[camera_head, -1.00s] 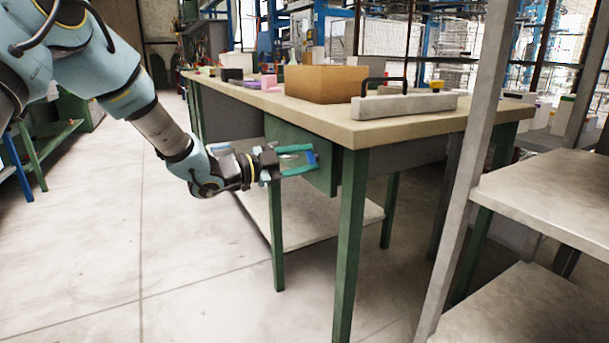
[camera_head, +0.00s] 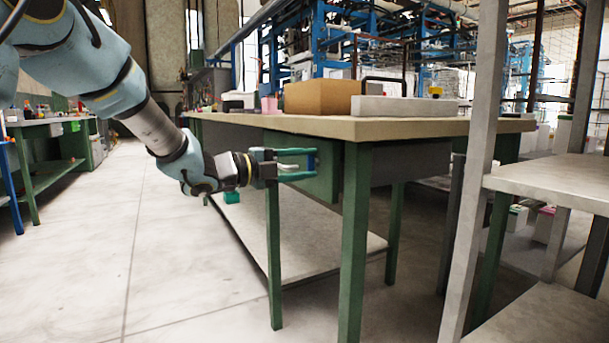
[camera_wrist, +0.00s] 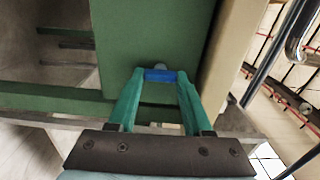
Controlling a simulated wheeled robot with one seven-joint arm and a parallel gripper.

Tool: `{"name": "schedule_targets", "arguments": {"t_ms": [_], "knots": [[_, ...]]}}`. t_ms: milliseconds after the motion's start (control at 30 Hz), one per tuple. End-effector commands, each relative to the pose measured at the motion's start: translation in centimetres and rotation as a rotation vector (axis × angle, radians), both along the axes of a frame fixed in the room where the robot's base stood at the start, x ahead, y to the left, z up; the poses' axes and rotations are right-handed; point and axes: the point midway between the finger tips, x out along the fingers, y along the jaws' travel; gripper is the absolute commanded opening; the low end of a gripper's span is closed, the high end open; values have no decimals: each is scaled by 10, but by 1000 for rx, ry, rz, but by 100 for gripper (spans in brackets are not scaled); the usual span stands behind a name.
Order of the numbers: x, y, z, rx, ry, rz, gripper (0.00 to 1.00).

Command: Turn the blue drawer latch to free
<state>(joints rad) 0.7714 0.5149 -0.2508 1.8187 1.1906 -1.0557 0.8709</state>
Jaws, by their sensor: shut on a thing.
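The blue drawer latch (camera_wrist: 160,76) sits on the green drawer front of the workbench. In the wrist view it lies between the tips of my gripper (camera_wrist: 159,84), with a teal finger at each end of it. My gripper (camera_head: 303,165) reaches the green drawer front (camera_head: 325,184) from the left and is shut on the latch. A grey round piece shows just beyond the latch in the wrist view. The drawer front appears closed against the bench.
The workbench top (camera_head: 420,127) carries a brown box (camera_head: 318,97) and a pale block (camera_head: 404,107). Green bench legs (camera_head: 353,250) stand below the drawer. A grey shelf rack (camera_head: 555,181) is at the right. Open floor lies to the left.

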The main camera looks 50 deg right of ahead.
Motion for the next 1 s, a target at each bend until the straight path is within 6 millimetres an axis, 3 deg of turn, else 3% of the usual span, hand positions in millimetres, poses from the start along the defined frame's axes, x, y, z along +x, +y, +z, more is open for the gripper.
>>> {"name": "schedule_targets", "arguments": {"t_ms": [567, 600, 867, 1000], "knots": [[-1, 0, -1, -11, -33, -2, 0], [-1, 0, -1, -11, -33, -2, 51], [-1, 0, -1, -11, -32, -1, 80], [0, 0, 0, -11, -32, -1, 80]]}}
